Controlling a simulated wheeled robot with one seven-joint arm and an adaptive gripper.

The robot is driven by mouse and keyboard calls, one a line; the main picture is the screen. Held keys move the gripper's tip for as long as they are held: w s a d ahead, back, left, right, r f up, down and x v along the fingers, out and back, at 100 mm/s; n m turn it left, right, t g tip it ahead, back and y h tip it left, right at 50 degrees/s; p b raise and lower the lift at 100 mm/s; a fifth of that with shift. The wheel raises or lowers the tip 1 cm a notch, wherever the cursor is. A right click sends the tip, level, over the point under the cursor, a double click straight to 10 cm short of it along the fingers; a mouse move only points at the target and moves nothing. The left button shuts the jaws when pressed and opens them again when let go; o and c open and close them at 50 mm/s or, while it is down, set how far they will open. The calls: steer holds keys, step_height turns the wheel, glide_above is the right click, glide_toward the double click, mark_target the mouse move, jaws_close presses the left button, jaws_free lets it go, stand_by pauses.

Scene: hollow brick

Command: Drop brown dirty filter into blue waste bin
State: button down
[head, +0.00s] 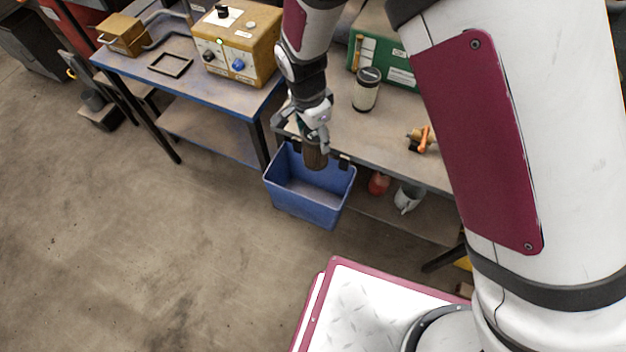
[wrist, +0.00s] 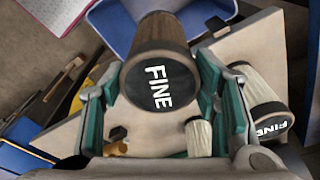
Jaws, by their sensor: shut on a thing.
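The brown dirty filter (head: 316,158) is held in my gripper (head: 313,138), over the blue waste bin (head: 305,207) in the head view. In the wrist view the filter (wrist: 160,62) sits between the teal-padded fingers, its dark end cap marked FINE towards the camera. The bin hangs at the edge of the workbench, open at the top; its visible inside looks empty. In the wrist view part of the bin (wrist: 112,30) shows behind the filter.
A pale filter with a dark cap (head: 366,90) stands on the workbench (head: 385,135). An orange-handled valve (head: 421,138) lies to its right. A red item (head: 379,183) and a white mug (head: 408,198) sit on the lower shelf. Floor left of the bin is clear.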

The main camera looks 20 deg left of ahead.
steer(key=shift+w+f+b, duration=0.1)
steer(key=shift+f+b, duration=0.25)
steer(key=shift+f, duration=0.3)
steer(key=shift+f+b, duration=1.15)
steer(key=shift+f, duration=1.15)
steer(key=c, duration=0.5)
jaws_free()
steer(key=r, duration=0.7)
steer(key=s+a+r, duration=0.1)
steer(key=r, duration=0.3)
steer(key=shift+s+r, duration=0.1)
steer(key=shift+r, duration=0.4)
